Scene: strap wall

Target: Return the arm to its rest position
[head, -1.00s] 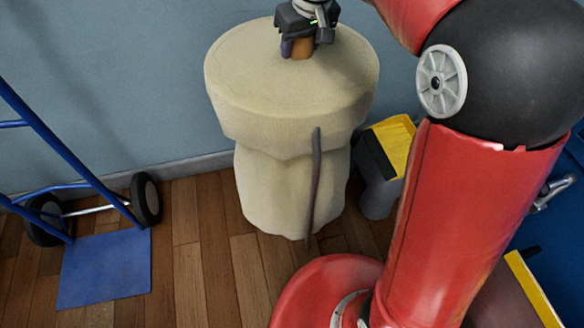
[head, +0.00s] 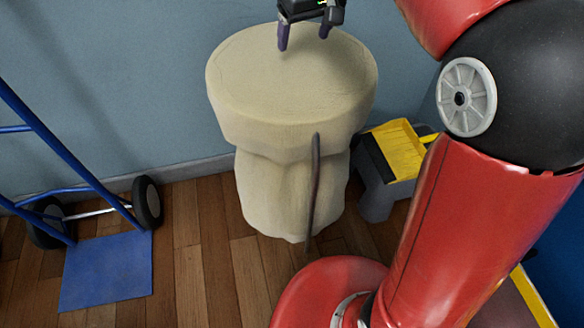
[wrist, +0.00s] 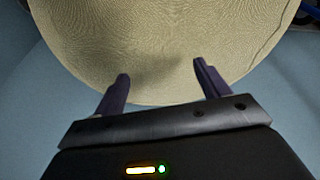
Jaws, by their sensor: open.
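My gripper (head: 303,43) is at the top of the head view, above the flat round top of a cream pedestal (head: 290,85). Its two dark purple fingers are spread apart, with nothing between them. In the wrist view my gripper (wrist: 161,70) is also open and empty, with the pedestal's pale top (wrist: 165,40) beyond the fingertips. A gap appears to separate the fingers from that top. My arm's red and black links fill the right of the head view.
A thin dark strap (head: 315,185) hangs down the pedestal's front. A grey and yellow step stool (head: 400,150) stands right of it. A blue hand truck (head: 105,270) is at the left. Wooden floor (head: 205,265) lies between, and a blue wall (head: 120,90) is behind.

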